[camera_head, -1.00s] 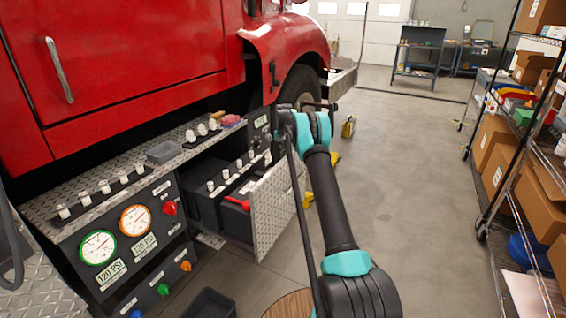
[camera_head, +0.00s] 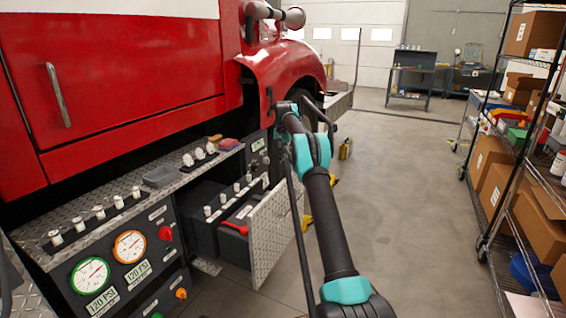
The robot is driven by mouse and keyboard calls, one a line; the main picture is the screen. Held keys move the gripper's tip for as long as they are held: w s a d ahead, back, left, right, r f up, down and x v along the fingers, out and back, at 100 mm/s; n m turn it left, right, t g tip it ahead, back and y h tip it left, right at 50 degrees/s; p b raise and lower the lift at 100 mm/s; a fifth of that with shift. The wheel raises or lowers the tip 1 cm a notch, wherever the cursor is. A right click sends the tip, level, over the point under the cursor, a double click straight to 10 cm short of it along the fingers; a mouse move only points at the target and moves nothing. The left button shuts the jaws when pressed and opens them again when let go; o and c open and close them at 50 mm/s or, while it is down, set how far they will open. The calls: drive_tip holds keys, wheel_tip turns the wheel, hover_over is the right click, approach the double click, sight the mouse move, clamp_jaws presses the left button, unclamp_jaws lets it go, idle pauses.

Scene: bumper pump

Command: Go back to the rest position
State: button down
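My arm (camera_head: 330,225), black with teal joints, reaches up from the bottom middle of the head view. Its far end is beside the red fire truck's wheel arch, in front of the tyre. Dark parts at that end, where my gripper (camera_head: 318,112) seems to be, are small and overlap the dark tyre. I cannot make out its fingers or whether it holds anything.
The red truck (camera_head: 130,90) fills the left, with a gauge panel (camera_head: 125,265) below. An open compartment holds a black battery-like box (camera_head: 205,215); its diamond-plate door (camera_head: 272,232) stands beside my arm. Shelving with boxes (camera_head: 540,230) lines the right.

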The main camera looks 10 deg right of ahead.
drive_tip(key=s+a+r+n+t, duration=0.15)
drive_tip(key=s+r, duration=0.25)
drive_tip(key=s, duration=0.9)
drive_tip(key=s+r+n+t, duration=0.1)
drive_tip(key=s+r+n, duration=0.2)
drive_tip(key=s, duration=1.1)
drive_tip(key=s+f+n, duration=0.1)
drive_tip(key=s+f, duration=0.3)
drive_tip(key=s, duration=0.7)
drive_tip(key=s+f+t, duration=0.1)
drive_tip(key=s+f, duration=0.3)
drive_tip(key=s, duration=0.8)
drive_tip(key=s+f+n+t, duration=0.1)
drive_tip(key=s+f, duration=0.3)
drive_tip(key=s, duration=0.7)
drive_tip(key=shift+s+n, duration=0.35)
drive_tip(key=shift+w+a+r, duration=0.1)
drive_tip(key=shift+a, duration=0.05)
